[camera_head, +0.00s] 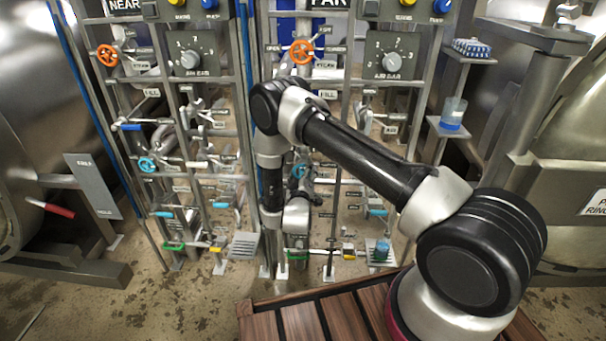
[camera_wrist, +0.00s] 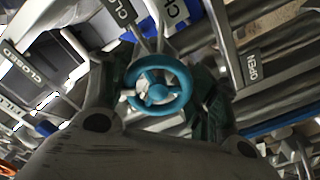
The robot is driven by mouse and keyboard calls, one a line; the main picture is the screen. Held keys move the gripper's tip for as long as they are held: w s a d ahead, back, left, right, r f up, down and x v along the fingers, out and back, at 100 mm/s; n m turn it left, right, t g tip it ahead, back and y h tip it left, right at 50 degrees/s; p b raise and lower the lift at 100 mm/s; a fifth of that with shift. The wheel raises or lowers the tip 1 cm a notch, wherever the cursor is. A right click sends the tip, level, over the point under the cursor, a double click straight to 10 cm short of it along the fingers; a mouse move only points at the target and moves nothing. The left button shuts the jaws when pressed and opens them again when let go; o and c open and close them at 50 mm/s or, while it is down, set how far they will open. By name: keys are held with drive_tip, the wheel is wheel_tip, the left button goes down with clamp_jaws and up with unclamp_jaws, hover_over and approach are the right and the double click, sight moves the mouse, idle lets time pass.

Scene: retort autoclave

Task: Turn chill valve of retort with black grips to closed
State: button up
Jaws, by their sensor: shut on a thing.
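The teal chill handwheel (camera_wrist: 160,106) sits in the middle of the wrist view. My gripper (camera_wrist: 160,90) has one finger on each side of its rim and is shut on it. In the head view the same wheel (camera_head: 299,170) shows partly behind my arm on the FAR panel, and my gripper there is mostly hidden. An OPEN plate (camera_wrist: 252,67) lies to the right of the wheel in the wrist view and a CLOSED plate (camera_wrist: 22,66) to the left. No black grips can be made out on either retort.
The NEAR panel on the left carries a similar teal wheel (camera_head: 147,165) and an orange wheel (camera_head: 107,55). An orange wheel (camera_head: 301,51) sits above on the FAR panel. Pipes and levers crowd around my gripper. A shelf with a beaker (camera_head: 453,112) stands right.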

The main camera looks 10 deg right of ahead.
drive_tip(key=m, duration=0.6)
drive_tip(key=shift+a, duration=0.15)
drive_tip(key=m, duration=0.5)
drive_tip(key=shift+a+f, duration=0.1)
drive_tip(key=shift+m, duration=0.4)
drive_tip(key=o, duration=1)
drive_tip(key=shift+o, duration=0.2)
drive_tip(key=shift+w, duration=0.1)
drive_tip(key=v, duration=1.2)
